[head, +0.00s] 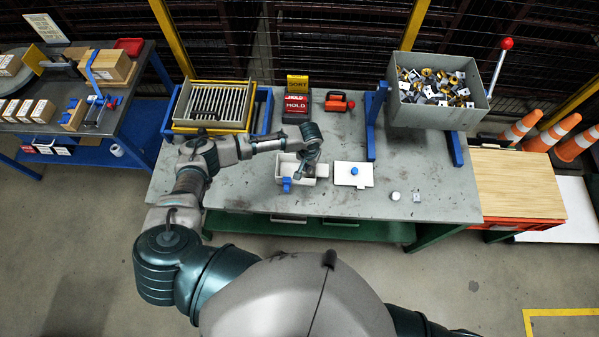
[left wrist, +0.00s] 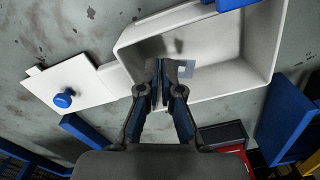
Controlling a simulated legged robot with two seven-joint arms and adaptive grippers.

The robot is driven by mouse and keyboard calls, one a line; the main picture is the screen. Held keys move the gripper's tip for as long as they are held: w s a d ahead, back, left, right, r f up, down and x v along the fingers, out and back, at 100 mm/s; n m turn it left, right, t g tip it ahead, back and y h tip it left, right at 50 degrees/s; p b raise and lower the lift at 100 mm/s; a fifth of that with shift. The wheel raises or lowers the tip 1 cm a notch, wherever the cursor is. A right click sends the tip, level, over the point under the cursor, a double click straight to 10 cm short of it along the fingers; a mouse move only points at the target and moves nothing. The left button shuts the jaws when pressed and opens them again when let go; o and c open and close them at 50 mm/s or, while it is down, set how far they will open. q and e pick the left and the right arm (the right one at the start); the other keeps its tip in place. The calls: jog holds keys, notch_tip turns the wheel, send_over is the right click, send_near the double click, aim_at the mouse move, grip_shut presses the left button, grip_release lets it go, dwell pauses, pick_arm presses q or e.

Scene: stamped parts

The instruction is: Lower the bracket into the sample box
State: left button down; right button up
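The sample box (head: 283,171) is an open white box on the grey workbench, with a blue catch on its near side. It also shows in the left wrist view (left wrist: 258,40). My left gripper (head: 306,171) points down over the box opening. In the left wrist view, my left gripper (left wrist: 165,70) has its fingertips close together on a small grey bracket (left wrist: 187,70), whose flat flange sticks out to the right of the tips. The bracket is over the box's inside; whether it touches the floor I cannot tell. My right gripper is out of view.
The white lid (head: 345,180) with a blue knob lies right of the box. A blue post (head: 371,125) and a grey bin (head: 432,115) of parts stand farther right. A slatted tray (head: 213,105) and red HOLD box (head: 295,108) stand behind. The bench's front right is mostly clear.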

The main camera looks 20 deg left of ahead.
pick_arm(q)
jog(key=shift+a+f, duration=0.1)
jog(key=shift+f, duration=0.05)
jog(key=shift+a+f, duration=0.15)
jog(key=shift+a, duration=0.2)
jog(key=shift+a+f, duration=0.2)
jog(key=shift+d, duration=0.1)
jog(key=c, duration=1.8)
grip_release()
jog(key=shift+d, duration=0.25)
jog(key=o, duration=0.4)
jog(key=shift+d, duration=0.1)
jog(key=shift+o, duration=0.8)
jog(key=shift+r, duration=0.1)
jog(key=shift+a+r, duration=0.2)
jog(key=shift+r, duration=0.05)
notch_tip(320, 180, up, 11)
jog(key=shift+d+r, duration=0.15)
jog(key=shift+d, duration=0.05)
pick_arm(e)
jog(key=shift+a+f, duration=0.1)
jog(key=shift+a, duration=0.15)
